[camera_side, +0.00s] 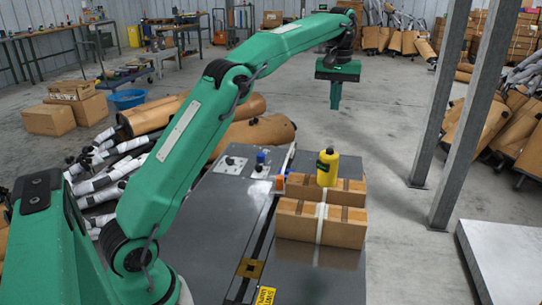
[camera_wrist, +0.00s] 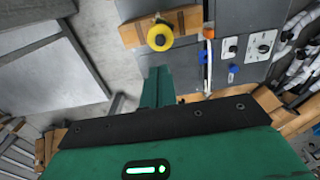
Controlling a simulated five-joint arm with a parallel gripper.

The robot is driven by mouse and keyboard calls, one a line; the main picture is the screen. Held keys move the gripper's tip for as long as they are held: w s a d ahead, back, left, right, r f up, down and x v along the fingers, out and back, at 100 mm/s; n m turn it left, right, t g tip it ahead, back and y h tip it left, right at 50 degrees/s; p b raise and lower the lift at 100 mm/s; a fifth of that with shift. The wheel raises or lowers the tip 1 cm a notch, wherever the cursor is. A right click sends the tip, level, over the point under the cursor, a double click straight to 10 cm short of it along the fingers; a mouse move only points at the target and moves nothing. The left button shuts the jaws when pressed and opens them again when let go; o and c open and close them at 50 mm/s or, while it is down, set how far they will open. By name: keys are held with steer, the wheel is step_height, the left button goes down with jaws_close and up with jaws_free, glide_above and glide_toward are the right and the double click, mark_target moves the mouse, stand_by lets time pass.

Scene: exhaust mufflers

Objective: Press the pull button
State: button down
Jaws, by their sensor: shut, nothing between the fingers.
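My gripper (camera_side: 335,97) hangs pointing down at the end of the green arm, high up and beyond the far end of the grey table. Its fingers are together and hold nothing; they also show in the wrist view (camera_wrist: 156,88). Control plates with a dial (camera_side: 230,161) sit on the table's far left part, well to the left of my gripper. A blue button-like part (camera_side: 260,157) stands on the plate beside the dial; it also shows in the wrist view (camera_wrist: 233,70). I cannot read any label marking the pull button. Nothing touches these controls.
A small orange-and-white object (camera_side: 280,183) lies between. Steel posts (camera_side: 441,95) rise at the right. Mufflers (camera_side: 250,132) lie beyond the table.

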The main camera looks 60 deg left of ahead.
steer(key=shift+r, duration=0.5)
steer(key=shift+s+r, duration=0.1)
